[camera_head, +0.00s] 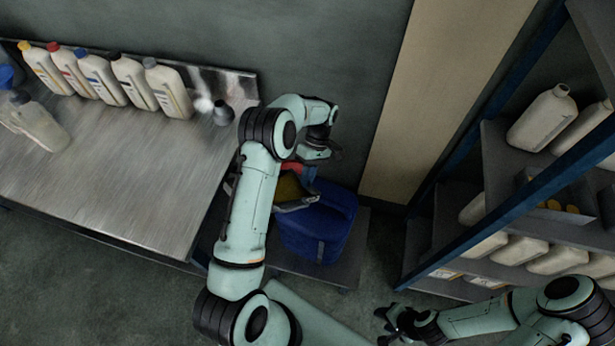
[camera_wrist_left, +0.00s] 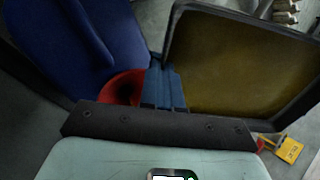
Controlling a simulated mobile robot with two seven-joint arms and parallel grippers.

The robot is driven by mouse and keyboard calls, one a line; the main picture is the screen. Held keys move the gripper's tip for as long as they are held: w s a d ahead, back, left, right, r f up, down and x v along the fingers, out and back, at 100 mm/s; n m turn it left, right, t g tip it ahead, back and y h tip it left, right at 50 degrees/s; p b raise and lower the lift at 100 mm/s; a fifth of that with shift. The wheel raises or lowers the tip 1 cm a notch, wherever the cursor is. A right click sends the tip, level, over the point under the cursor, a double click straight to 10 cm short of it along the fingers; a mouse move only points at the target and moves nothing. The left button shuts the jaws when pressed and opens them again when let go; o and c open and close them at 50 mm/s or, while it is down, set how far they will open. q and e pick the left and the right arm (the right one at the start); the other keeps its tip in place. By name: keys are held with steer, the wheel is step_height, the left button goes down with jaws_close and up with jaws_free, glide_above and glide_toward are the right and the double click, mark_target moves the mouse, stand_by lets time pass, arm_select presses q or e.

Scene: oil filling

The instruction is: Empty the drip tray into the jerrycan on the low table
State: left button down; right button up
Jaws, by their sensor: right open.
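The drip tray (camera_head: 297,205), with yellow-brown oil in it, is held beside the blue jerrycan (camera_head: 318,235) on the low table (camera_head: 352,262). The tray fills the right of the left wrist view (camera_wrist_left: 240,75), with its dark rim near the red funnel (camera_wrist_left: 122,88) by the jerrycan (camera_wrist_left: 75,40). My left gripper (camera_head: 308,172) reaches down from above; its blue fingers (camera_wrist_left: 163,88) appear shut on the tray's edge. How far the tray is tilted, and whether oil runs out, I cannot tell. My right gripper (camera_head: 395,325) is open and empty, low in the head view.
A metal workbench (camera_head: 130,180) at the left carries a row of white bottles (camera_head: 100,80). A blue-framed shelf (camera_head: 450,240) with more white bottles (camera_head: 545,115) stands at the right. A yellow tag (camera_wrist_left: 290,150) hangs near the tray. Floor is free at the lower left.

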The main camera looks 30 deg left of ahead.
stand_by(0.4)
arm_select(q)
steer(key=shift+w+r+g+h, duration=0.25)
steer(key=shift+w+g+h, duration=0.1)
steer(key=shift+g, duration=0.75)
steer(key=shift+a, duration=0.1)
stand_by(1.4)
